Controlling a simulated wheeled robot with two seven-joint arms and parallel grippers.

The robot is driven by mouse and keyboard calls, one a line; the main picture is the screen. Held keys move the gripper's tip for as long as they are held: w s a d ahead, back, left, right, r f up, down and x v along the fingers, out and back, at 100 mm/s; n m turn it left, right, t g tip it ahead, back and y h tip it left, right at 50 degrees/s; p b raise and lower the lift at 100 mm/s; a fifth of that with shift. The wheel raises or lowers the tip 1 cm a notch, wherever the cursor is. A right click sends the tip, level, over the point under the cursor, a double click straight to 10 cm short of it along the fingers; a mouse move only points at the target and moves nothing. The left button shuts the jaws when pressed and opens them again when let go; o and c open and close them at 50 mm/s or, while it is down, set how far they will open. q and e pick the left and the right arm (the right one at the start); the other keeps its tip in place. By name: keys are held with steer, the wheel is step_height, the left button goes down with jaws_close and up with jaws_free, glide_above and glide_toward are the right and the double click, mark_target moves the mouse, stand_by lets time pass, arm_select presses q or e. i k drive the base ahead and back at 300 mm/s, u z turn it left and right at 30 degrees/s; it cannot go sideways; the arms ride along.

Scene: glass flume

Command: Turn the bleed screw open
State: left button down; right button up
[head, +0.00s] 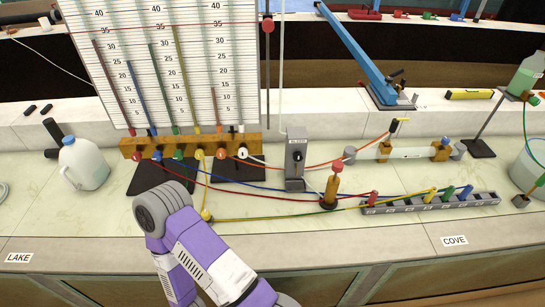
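The grey bleed box (296,165) stands upright on the bench at the middle, with a small label reading BLEED on its upper front. Its dark knob (298,157), which looks like the bleed screw, is on the front face. A pale pointer mark seems to show on it, but it is too small to read its turn surely. One of my purple arms rises from the bottom edge to a grey joint left of the box and apart from it. I see no gripper fingers of either arm. Nothing touches the knob.
A wooden manifold (128,148) with coloured tubes stands left of the box, below a scale board (228,60). A wooden post (331,187) stands close to its right. Tubes cross the bench to a grey port strip (400,206). A white jug (84,163) is at left.

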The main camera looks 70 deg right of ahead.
mark_target(297, 156)
steer(key=k, duration=0.9)
steer(key=z, duration=0.2)
